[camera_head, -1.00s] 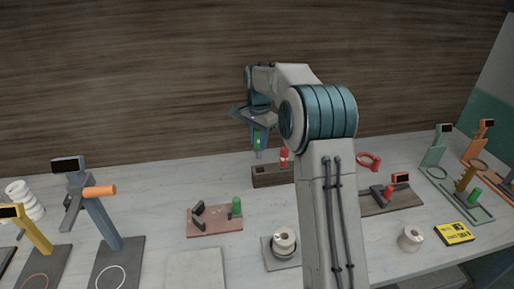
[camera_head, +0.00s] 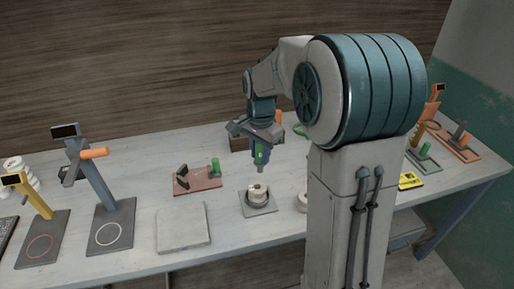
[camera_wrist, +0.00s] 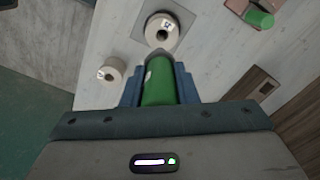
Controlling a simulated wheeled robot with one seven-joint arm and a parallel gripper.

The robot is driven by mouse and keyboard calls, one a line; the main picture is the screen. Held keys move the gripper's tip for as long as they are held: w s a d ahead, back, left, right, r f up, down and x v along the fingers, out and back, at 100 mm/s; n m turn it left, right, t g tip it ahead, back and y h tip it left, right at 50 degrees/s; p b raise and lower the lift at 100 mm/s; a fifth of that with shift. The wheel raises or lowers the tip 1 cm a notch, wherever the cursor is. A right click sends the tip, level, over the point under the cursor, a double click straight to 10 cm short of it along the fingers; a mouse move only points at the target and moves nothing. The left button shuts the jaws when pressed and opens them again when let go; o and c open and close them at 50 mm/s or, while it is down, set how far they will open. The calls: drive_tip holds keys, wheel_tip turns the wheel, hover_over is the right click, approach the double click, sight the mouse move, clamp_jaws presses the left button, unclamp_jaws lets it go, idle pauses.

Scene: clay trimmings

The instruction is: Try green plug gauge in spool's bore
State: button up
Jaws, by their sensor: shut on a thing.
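My gripper (camera_head: 259,155) is shut on the green plug gauge (camera_wrist: 158,84), whose grey tip points down in the head view. A pale spool (camera_head: 257,192) stands on a grey square plate (camera_head: 268,209) below and slightly left of the gauge. In the wrist view the spool (camera_wrist: 162,31) shows its dark bore, and the gauge's tip lies just short of it in the picture. The gauge is above the spool and apart from it in the head view. Another spool (camera_wrist: 112,69) lies to the left in the wrist view.
A reddish base (camera_head: 199,182) with a dark bracket and a green cylinder stands left of the spool. A dark wooden block (camera_head: 239,143) is behind my gripper. A pale flat slab (camera_head: 183,227) lies at front left. Stands with displays (camera_head: 92,185) are further left.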

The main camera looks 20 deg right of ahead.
sight(258, 172)
drive_tip(key=shift+a+f+b, duration=0.45)
drive_tip(key=shift+f, duration=0.35)
drive_tip(key=shift+f+b, duration=1.45)
drive_tip(key=shift+f, duration=0.55)
drive_tip(key=shift+f+b, duration=1.55)
drive_tip(key=shift+f, duration=0.65)
drive_tip(key=shift+s+f, duration=0.15)
drive_tip(key=shift+f, duration=0.15)
idle(0.4)
drive_tip(key=shift+r, duration=0.2)
drive_tip(key=shift+r+p, duration=3.1)
drive_tip(key=shift+r, duration=1.1)
